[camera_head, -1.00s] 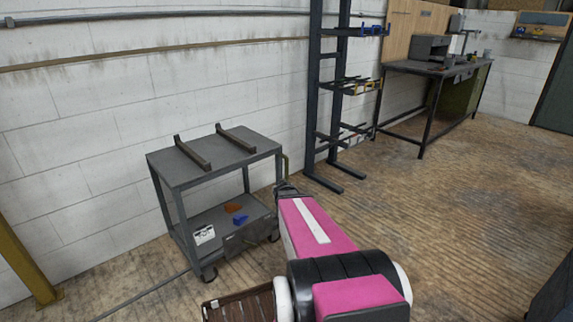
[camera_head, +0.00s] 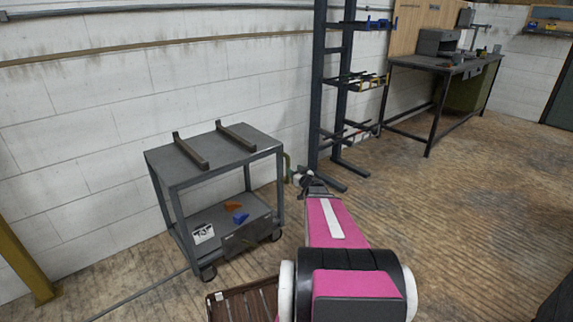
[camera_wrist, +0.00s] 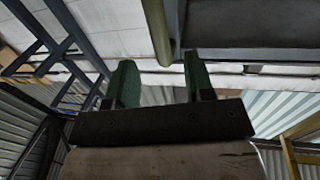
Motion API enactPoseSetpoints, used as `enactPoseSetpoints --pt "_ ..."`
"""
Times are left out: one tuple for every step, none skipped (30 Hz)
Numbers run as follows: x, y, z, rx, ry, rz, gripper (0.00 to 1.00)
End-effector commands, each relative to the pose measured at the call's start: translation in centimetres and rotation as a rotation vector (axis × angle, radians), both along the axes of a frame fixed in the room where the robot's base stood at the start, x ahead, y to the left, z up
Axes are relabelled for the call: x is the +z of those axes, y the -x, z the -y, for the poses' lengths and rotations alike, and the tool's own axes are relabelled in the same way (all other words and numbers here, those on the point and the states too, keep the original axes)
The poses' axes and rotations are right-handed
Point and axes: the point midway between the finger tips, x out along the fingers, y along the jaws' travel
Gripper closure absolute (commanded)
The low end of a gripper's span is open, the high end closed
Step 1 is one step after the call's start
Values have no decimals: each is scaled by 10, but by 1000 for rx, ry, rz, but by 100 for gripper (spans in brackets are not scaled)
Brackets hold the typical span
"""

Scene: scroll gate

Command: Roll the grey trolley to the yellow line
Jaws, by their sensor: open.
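The grey trolley (camera_head: 213,168) stands by the white wall, left of centre in the head view. It has two dark bars on its top and a lower shelf. Its olive-green handle (camera_head: 287,166) is an upright bar at the right end. My gripper (camera_head: 303,181) is just right of the handle. In the wrist view my gripper (camera_wrist: 157,78) has two green fingers spread apart. What looks like the handle (camera_wrist: 159,30) shows beyond the fingertips, above the gap, and nothing is between the fingers. I see no yellow line on the floor.
A dark upright rack (camera_head: 322,100) stands behind my gripper. A workbench (camera_head: 447,72) is at the back right. A yellow post (camera_head: 25,262) is at the left edge, and a slatted brown thing (camera_head: 243,302) lies in front of the trolley. The wooden floor at right is open.

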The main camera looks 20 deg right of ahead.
Motion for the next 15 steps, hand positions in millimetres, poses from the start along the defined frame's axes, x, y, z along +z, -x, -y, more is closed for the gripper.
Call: enactPoseSetpoints --pt "-1 -10 -1 1 1 0 52" --pt "-1 -15 -2 1 1 0 52" --pt "-2 -22 -3 1 1 0 52" --pt "-2 -27 -3 1 1 0 52" --pt "-2 -33 -4 1 0 0 52" --pt "-2 -40 -5 0 0 0 52" --pt "-2 -46 -6 0 0 0 52" --pt "-2 -51 -6 0 0 0 52" --pt "-1 -58 -8 -1 0 0 52" --pt "-1 -63 -9 0 0 0 52" --pt "-1 -68 -10 0 0 0 52" --pt "-1 -73 -10 0 0 0 52" --pt "-1 -77 -11 0 0 0 52" --pt "-1 -80 -11 -1 0 0 52" --pt "-1 -83 -12 -1 0 0 52"
